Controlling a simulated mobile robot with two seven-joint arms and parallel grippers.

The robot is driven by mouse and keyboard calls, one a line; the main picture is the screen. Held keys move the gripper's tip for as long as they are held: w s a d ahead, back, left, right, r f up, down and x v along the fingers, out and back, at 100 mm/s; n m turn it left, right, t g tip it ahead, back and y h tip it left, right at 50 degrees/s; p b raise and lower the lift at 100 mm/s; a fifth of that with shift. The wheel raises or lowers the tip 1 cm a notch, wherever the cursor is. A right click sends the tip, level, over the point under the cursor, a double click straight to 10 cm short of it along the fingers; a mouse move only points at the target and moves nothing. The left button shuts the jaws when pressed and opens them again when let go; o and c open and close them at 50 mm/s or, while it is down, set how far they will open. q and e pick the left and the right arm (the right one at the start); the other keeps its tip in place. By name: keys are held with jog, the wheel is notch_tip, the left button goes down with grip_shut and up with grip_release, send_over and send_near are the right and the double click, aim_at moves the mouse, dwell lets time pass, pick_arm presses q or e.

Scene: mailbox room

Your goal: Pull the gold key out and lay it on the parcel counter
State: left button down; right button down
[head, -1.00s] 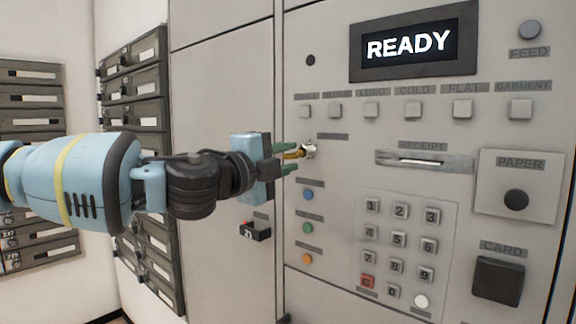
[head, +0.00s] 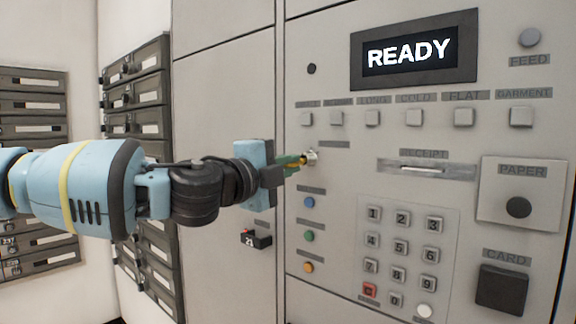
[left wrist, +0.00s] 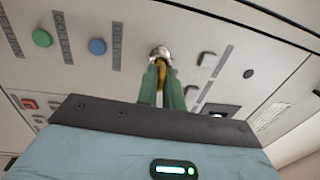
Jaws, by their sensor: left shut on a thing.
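The gold key (head: 299,160) shows as a small yellow piece between green fingertips, at a round silver lock (head: 312,157) on the machine's front panel. My left gripper (head: 292,162) is shut on it. In the left wrist view, the key (left wrist: 162,82) lies between the two green fingers of my left gripper (left wrist: 162,88), pointing at the silver lock (left wrist: 160,53). I cannot tell how far the key sits in the lock. The parcel counter and my right gripper are not in view.
The grey panel carries a READY screen (head: 415,50), a keypad (head: 403,250), a receipt slot (head: 425,168) and a card reader (head: 502,288). Dark mailboxes (head: 140,115) stand at left.

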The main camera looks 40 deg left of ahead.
pick_arm(q)
jog(key=shift+s, duration=0.2)
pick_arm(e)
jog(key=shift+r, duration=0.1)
pick_arm(q)
jog(key=shift+s+a, duration=0.1)
jog(key=shift+s, duration=0.4)
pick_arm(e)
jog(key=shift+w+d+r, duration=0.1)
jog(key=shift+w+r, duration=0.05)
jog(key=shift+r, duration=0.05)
pick_arm(q)
jog(key=shift+s+p, duration=0.4)
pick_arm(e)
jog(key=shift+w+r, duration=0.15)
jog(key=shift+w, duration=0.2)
pick_arm(q)
jog(key=shift+s+a+p, duration=0.1)
jog(key=shift+s+p, duration=0.35)
jog(key=shift+s, duration=0.4)
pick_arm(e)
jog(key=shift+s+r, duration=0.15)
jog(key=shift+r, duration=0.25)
pick_arm(q)
jog(key=shift+s, duration=0.35)
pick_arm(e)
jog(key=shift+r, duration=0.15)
